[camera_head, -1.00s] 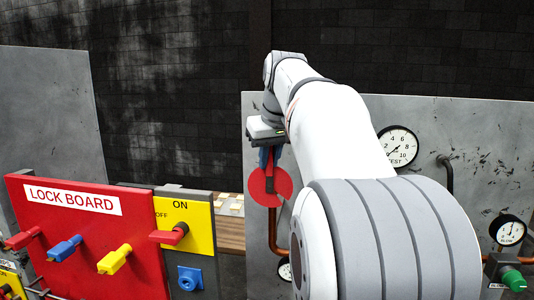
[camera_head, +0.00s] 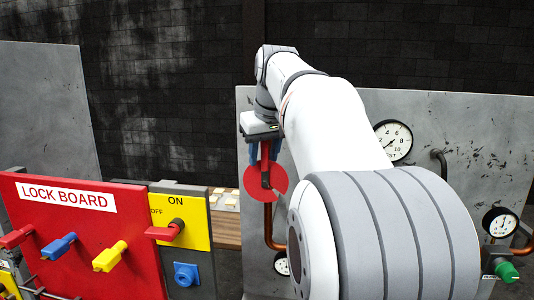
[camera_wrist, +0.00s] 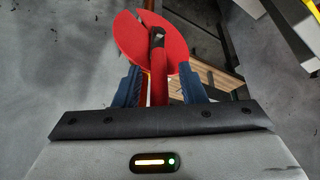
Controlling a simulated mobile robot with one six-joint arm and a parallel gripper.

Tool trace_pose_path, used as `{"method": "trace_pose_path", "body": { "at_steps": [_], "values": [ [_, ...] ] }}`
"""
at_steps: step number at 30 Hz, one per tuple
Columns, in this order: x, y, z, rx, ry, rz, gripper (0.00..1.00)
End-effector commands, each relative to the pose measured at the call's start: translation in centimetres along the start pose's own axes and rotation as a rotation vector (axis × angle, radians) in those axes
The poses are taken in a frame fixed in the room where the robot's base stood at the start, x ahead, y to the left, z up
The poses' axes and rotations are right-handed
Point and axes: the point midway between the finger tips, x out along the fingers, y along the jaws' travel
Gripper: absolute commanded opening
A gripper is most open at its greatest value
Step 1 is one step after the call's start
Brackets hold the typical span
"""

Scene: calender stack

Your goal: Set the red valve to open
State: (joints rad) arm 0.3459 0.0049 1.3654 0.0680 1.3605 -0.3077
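The red valve shows as a red disc (camera_head: 257,186) with a red lever (camera_head: 265,153) in front of the grey panel, left of my arm. In the wrist view the disc (camera_wrist: 131,40) has a notch at its top. The lever (camera_wrist: 159,80) runs from a dark hub straight back towards my gripper. My gripper (camera_wrist: 160,78) has two blue fingers, one on each side of the lever. They look spread, with gaps beside the lever, so it seems not clamped. The lever's near end is hidden by the gripper body. I see no open or shut marking on the valve.
A red lock board (camera_head: 90,245) with coloured keys stands at left, beside a yellow ON/OFF plate (camera_head: 196,228) with a red switch. Gauges (camera_head: 393,140) and a green knob (camera_head: 507,272) are on the grey panel (camera_head: 470,130) at right. Copper pipe runs below the valve.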

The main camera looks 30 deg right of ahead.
Motion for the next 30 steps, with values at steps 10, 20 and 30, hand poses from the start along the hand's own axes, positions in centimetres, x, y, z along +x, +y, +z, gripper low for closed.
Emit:
{"method": "trace_pose_path", "body": {
  "at_steps": [10, 20, 30],
  "values": [
    [-4.0, 0.0, 0.0, 0.001, 0.004, 0.001, 0.37],
    [-7.7, 0.0, 0.1, 0.0, 0.0, 0.0, 0.37],
    [-7.8, -0.1, 0.1, -0.001, -0.001, 0.0, 0.37]
  ]
}}
